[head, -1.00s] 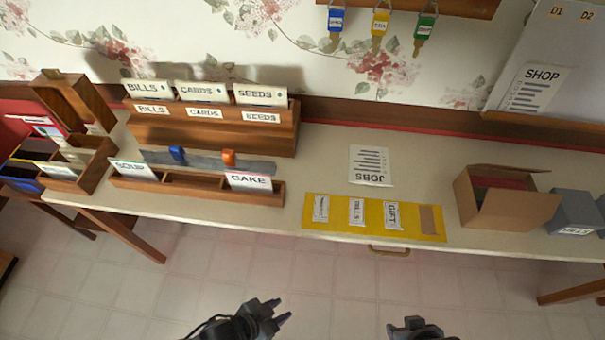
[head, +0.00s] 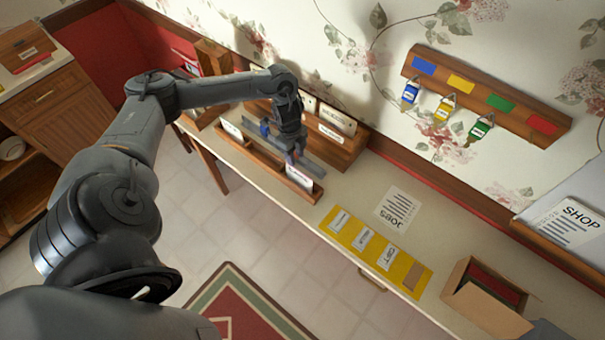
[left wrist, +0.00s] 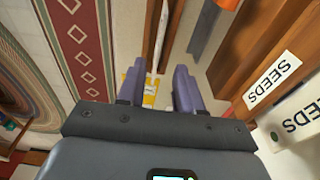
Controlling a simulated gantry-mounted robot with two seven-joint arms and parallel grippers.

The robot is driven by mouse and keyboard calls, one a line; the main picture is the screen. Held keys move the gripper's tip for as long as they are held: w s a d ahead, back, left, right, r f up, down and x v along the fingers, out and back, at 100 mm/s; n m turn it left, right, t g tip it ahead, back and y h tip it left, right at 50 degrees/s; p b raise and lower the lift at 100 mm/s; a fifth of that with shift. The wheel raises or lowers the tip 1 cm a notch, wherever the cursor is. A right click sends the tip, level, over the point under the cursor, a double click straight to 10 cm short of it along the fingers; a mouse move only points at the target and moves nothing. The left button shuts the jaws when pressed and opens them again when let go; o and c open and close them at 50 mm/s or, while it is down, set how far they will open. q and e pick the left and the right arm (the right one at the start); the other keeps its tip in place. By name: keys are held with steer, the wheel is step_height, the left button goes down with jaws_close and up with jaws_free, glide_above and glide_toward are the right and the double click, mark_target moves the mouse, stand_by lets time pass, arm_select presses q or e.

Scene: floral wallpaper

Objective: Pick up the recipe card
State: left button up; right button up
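The wooden recipe rack (head: 262,158) stands near the table's front edge. A white recipe card (head: 300,172) stands at its right end, partly behind my fingers; earlier its label read CAKE. A second white card (head: 232,130), earlier labelled SOUP, stands at the left end. My left gripper (head: 292,157) is just above the right-end card. In the left wrist view its two purple fingers (left wrist: 158,88) are apart, with no held card visible between them. A thin pale edge, perhaps the card's, shows beyond them. My right gripper is out of view.
A wooden sorter (head: 345,148) with labelled cards stands behind the rack. A grey strip with a blue clip (head: 264,128) lies between them. Right of the rack are a JOBS sheet (head: 397,208), a yellow mat (head: 345,243) and an open cardboard box (head: 485,297).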

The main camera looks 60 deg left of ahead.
mark_target(300, 174)
arm_select(q)
steer(key=shift+w+d+f, duration=0.1)
steer(key=shift+d+f, duration=0.25)
steer(key=shift+f, duration=1.3)
steer(key=shift+w+d+f, duration=0.1)
steer(key=shift+d+f, duration=0.2)
steer(key=shift+f, duration=1.35)
steer(key=shift+w+d+f, duration=0.1)
steer(key=shift+d+f, duration=0.25)
steer(key=shift+f, duration=1.3)
jaws_close()
